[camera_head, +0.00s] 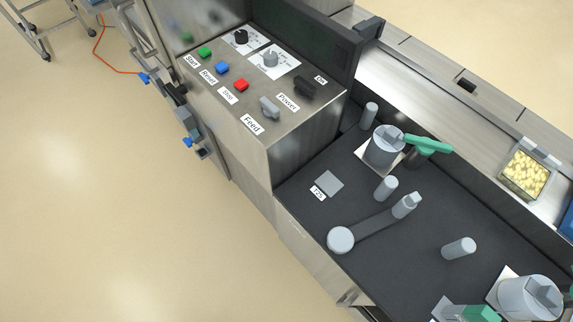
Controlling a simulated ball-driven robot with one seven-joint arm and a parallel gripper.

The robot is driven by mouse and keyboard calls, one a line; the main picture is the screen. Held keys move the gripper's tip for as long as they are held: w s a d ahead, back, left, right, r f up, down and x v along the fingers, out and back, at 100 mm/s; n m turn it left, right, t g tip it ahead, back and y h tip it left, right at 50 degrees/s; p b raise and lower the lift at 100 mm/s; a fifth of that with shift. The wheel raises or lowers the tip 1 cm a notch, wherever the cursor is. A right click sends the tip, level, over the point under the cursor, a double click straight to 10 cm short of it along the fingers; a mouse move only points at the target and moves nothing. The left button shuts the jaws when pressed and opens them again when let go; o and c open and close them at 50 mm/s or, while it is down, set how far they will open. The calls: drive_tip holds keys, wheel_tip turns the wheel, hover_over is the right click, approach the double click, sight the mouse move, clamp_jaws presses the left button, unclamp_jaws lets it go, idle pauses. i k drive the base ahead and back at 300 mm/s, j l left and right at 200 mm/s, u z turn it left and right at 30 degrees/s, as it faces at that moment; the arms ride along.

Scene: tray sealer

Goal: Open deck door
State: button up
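The sealer's dark deck (330,225) fills the right half of the head view. It carries upright grey posts (387,188), a grey crank arm with a round end (340,240), and a small grey square beside a white label (328,183). A metal front panel (310,255) runs below the deck's left edge, with a small metal part (347,298) low on it. I cannot tell which panel is the deck door, and no panel is visibly ajar. My gripper is not in view.
A grey cylinder (384,148) sits near a green handle (428,144). A tray of yellow pieces (526,172) is at right.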

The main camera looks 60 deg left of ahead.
sight(338, 284)
drive_tip(key=k+u, duration=0.35)
drive_tip(key=k, duration=0.15)
drive_tip(key=k+j+u, duration=0.1)
drive_tip(key=k+u, duration=0.25)
drive_tip(key=k, duration=0.1)
